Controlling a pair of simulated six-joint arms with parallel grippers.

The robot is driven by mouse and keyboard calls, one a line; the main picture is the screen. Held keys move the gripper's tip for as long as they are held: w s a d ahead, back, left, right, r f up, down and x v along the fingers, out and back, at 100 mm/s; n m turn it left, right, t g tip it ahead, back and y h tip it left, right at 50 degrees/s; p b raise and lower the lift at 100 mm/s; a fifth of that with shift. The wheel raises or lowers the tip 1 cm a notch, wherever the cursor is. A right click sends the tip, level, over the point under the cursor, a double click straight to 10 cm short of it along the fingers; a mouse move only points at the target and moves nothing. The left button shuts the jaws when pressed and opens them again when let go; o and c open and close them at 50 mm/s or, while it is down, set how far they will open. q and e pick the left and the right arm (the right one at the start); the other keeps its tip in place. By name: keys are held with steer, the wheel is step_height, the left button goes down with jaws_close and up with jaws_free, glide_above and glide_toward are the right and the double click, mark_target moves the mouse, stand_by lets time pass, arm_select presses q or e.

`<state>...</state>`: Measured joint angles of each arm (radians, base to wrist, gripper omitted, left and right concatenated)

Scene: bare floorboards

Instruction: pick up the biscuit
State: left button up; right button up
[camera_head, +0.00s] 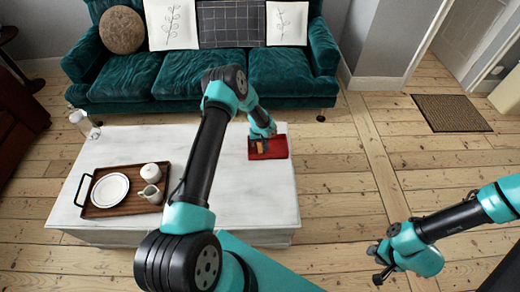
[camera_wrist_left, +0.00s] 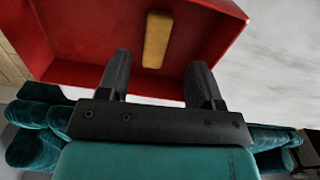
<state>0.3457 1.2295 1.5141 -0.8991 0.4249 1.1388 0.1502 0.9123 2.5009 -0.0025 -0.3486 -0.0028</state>
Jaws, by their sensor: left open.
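The biscuit (camera_wrist_left: 157,40) is a tan, oblong bar lying inside a red box (camera_wrist_left: 70,40). In the head view, the red box (camera_head: 280,150) sits at the right end of the white table, and a bit of the biscuit (camera_head: 259,147) shows below my left gripper (camera_head: 262,134). In the left wrist view, my left gripper (camera_wrist_left: 161,80) is open, its two dark fingers apart with nothing between them. The biscuit lies just beyond the fingertips, roughly in line with the gap. My right gripper (camera_head: 377,264) hangs over the floor at the right, away from the box; its jaw opening is unclear.
A brown tray (camera_head: 98,210) with a white plate (camera_head: 110,190), a small jug (camera_head: 150,195) and a round white pot (camera_head: 151,173) stands on the left of the white table (camera_head: 240,200). A teal sofa (camera_head: 200,75) is behind. The table between tray and box looks clear.

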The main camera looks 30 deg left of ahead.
mark_target(260, 148)
arm_select(q)
steer(key=shift+w+d+f, duration=0.1)
steer(key=shift+w+f, duration=0.05)
steer(key=shift+f, duration=1.05)
steer(key=shift+w+f, duration=0.1)
steer(key=shift+f, duration=1.05)
steer(key=c, duration=1)
steer(key=shift+r, duration=0.1)
step_height(260, 148, up, 10)
